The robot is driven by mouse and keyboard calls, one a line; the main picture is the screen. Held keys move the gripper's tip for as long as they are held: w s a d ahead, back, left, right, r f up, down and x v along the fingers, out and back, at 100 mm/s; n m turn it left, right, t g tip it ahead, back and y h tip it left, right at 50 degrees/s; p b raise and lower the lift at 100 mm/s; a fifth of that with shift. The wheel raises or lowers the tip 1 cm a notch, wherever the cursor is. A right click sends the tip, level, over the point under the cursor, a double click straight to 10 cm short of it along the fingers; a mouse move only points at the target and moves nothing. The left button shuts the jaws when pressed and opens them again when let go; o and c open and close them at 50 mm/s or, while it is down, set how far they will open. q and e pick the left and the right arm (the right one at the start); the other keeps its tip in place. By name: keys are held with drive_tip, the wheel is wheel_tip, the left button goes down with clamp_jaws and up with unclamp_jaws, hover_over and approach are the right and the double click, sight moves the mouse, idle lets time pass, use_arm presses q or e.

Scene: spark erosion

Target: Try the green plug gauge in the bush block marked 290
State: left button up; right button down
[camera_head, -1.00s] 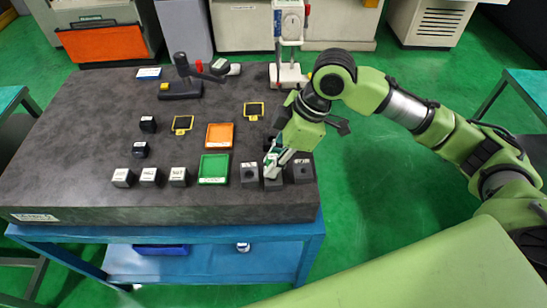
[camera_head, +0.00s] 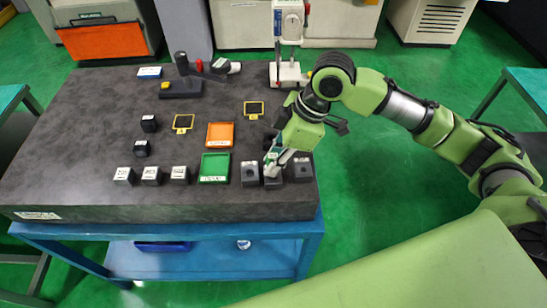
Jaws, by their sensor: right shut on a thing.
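My right gripper (camera_head: 273,166) is low over the middle one of three dark bush blocks at the table's front right. It is shut on a small green piece, the green plug gauge (camera_head: 270,157), mostly covered by the fingers. The left block (camera_head: 249,174) and the right block (camera_head: 301,171) stand on either side of the middle block (camera_head: 273,183). Their markings are too small to read, so I cannot tell which is 290. I cannot tell whether the gauge is in the bore or just above it. My left gripper is not in view.
A green tray (camera_head: 202,180) lies just left of the blocks, with an orange tray (camera_head: 209,140) behind it. Several small labelled blocks (camera_head: 151,176) stand further left. A white dial stand (camera_head: 288,75) is at the back. The stone slab's (camera_head: 100,110) left part is clear.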

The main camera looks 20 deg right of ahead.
drive_tip(key=shift+f+b, duration=0.3)
drive_tip(key=shift+f, duration=0.85)
idle(1.2)
drive_tip(key=shift+r, duration=0.2)
idle(0.9)
drive_tip(key=shift+r+p, duration=2.35)
drive_tip(key=shift+p, duration=0.7)
